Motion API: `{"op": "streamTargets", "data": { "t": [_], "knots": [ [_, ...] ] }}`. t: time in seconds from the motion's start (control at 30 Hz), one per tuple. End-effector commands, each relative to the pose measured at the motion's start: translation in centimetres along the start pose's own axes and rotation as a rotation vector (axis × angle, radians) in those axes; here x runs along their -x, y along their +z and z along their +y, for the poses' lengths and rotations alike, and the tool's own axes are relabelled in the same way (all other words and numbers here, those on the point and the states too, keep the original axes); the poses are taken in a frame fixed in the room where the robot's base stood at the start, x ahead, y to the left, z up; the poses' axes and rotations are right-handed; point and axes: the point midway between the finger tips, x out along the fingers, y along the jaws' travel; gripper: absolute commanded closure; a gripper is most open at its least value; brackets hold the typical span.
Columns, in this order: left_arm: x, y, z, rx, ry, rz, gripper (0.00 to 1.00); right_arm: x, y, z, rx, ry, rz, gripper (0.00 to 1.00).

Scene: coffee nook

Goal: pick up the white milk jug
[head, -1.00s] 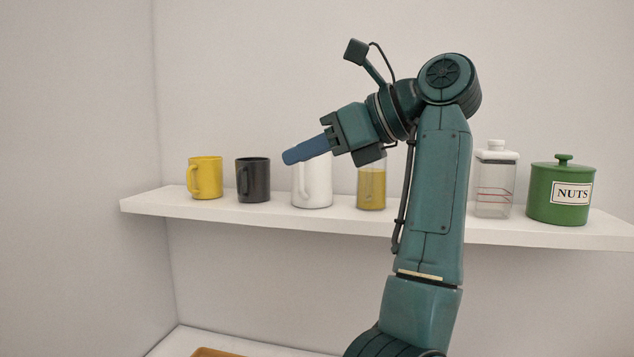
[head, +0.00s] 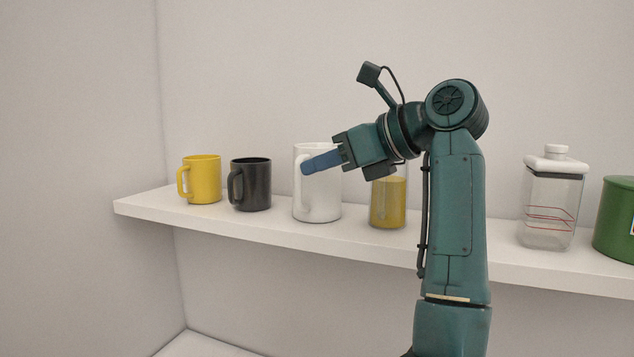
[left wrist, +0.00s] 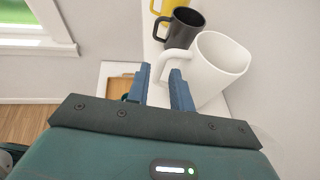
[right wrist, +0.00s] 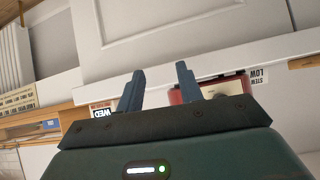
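The white milk jug (head: 325,200) stands upright on the shelf between the dark mug and the glass of yellow contents. Its handle faces left. In the left wrist view the jug (left wrist: 218,62) shows its open top, with the handle near my fingertips. My left gripper (head: 306,168) is in front of the jug at handle height. In the left wrist view the gripper (left wrist: 160,72) is open, with the handle between or just beyond its fingertips; contact cannot be told. My right gripper (right wrist: 158,80) is open and empty, away from the shelf.
On the shelf (head: 270,229) stand a yellow mug (head: 203,180), a dark mug (head: 254,186), a glass with yellow contents (head: 388,205), a clear lidded jar (head: 550,208) and a green canister (head: 617,220). The dark mug and glass are close beside the jug.

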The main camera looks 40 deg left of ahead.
Motion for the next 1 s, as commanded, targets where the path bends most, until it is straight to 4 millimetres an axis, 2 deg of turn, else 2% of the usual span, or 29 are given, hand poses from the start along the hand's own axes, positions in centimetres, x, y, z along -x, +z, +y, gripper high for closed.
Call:
{"op": "streamTargets", "data": {
  "t": [0.1,0.27,0.6,0.87,1.0],
  "knots": [
    [-1.5,0.1,0.0,-0.001,0.000,0.001,0.78,0.2,-0.2,0.1,0.003,0.001,-0.003,0.64],
    [-2.6,0.0,0.0,-0.001,0.000,0.000,0.78,0.2,-0.3,0.1,0.005,0.001,-0.006,0.64],
    [-7.1,0.1,0.0,0.000,0.001,0.000,0.78,0.6,-0.7,0.1,0.013,0.001,-0.015,0.64],
    [-7.4,0.0,0.0,0.000,-0.001,-0.001,0.78,0.5,-0.1,0.1,0.016,0.000,-0.026,0.64],
    [-7.4,0.0,0.0,0.000,-0.001,-0.001,0.87,0.5,-0.1,0.1,0.018,0.000,-0.026,0.64]
  ]
}}
